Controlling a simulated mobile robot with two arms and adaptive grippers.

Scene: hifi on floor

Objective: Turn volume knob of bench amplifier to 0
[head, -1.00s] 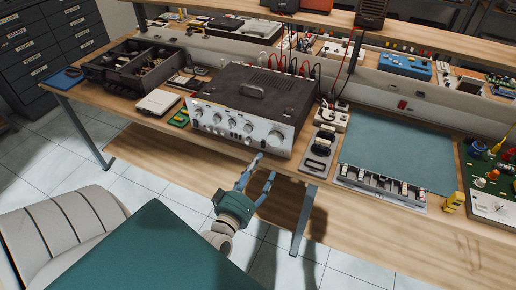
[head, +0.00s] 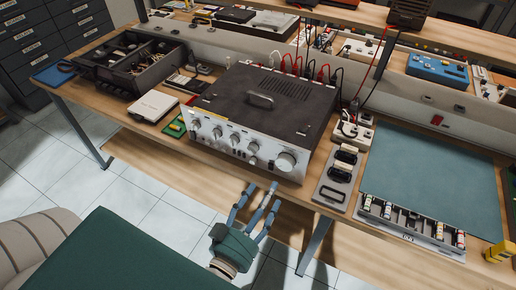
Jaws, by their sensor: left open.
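The bench amplifier (head: 262,105) is a dark box with a silver front panel, standing on the wooden bench near its front edge. Its front has several knobs in a row. The largest knob (head: 286,161), at the right end of the panel, looks like the volume knob; its pointer and scale are too small to read. My left gripper (head: 256,197) is open and empty. It is below and in front of the panel, to the left of the large knob and apart from it. My right gripper is not in view.
A grey tray with black parts (head: 340,172) lies right of the amplifier. Beyond it are a green mat (head: 428,178) and a parts box (head: 410,224). A small green board (head: 174,127) and a white box (head: 153,106) lie left. Cables rise behind the amplifier.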

